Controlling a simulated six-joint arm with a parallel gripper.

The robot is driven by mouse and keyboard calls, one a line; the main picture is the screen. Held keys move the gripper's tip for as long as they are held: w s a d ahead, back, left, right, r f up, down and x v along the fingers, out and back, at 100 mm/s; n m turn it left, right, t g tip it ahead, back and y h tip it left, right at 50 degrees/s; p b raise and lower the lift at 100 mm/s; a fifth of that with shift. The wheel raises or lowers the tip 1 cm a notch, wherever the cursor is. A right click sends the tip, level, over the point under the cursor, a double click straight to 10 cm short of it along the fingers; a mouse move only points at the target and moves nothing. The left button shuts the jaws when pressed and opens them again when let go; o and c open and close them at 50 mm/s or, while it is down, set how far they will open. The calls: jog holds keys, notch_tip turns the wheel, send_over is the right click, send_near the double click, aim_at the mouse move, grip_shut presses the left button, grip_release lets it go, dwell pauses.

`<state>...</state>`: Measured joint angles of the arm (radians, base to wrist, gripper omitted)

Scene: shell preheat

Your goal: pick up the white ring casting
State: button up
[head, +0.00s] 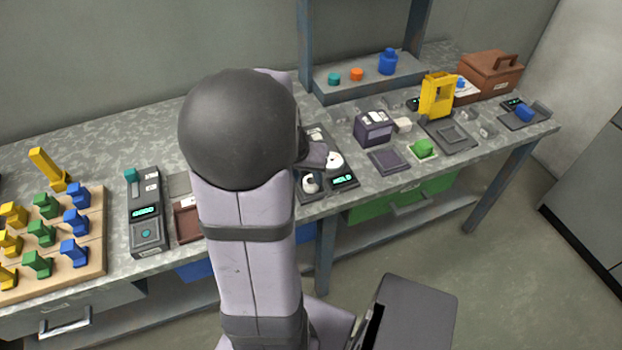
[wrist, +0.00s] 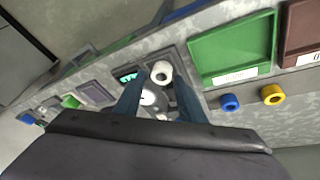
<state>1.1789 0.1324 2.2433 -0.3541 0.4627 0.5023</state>
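The white ring casting (wrist: 161,72) sits with its dark hole showing, on a dark device at the bench's front edge. In the head view the ring (head: 310,183) is just below my gripper (head: 316,156), left of a green lit display (head: 343,181). A flat white disc (head: 334,160) lies behind that display; it also shows in the wrist view (wrist: 148,97). In the wrist view my gripper (wrist: 160,82) is open, its two fingers apart with the ring near their tips. I cannot tell whether either finger touches it.
The wrist view shows a green tray (wrist: 233,50), a brown tray (wrist: 299,28), a blue ring (wrist: 230,102) and a yellow ring (wrist: 271,95). A purple box (head: 373,128) and a dark pad (head: 389,160) stand to the right. A bench post (head: 306,45) rises behind.

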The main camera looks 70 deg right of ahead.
aim_at(310, 179)
jog(key=shift+w+d+f+m, duration=0.15)
jog(key=shift+d+f+m, duration=0.2)
jog(key=shift+d+f, duration=0.5)
jog(key=shift+w+d+f+m, duration=0.1)
jog(key=shift+d+f+m, duration=0.3)
jog(key=shift+f, duration=0.9)
jog(key=shift+w+d+f+m, duration=0.15)
jog(key=shift+d+f+m, duration=0.1)
jog(key=shift+d+f, duration=0.65)
jog(key=shift+a+f, duration=0.15)
jog(key=shift+c, duration=0.5)
jog(key=c, duration=0.7)
notch_tip(310, 179, up, 10)
jog(key=shift+r+p, duration=0.1)
jog(key=shift+p, duration=0.7)
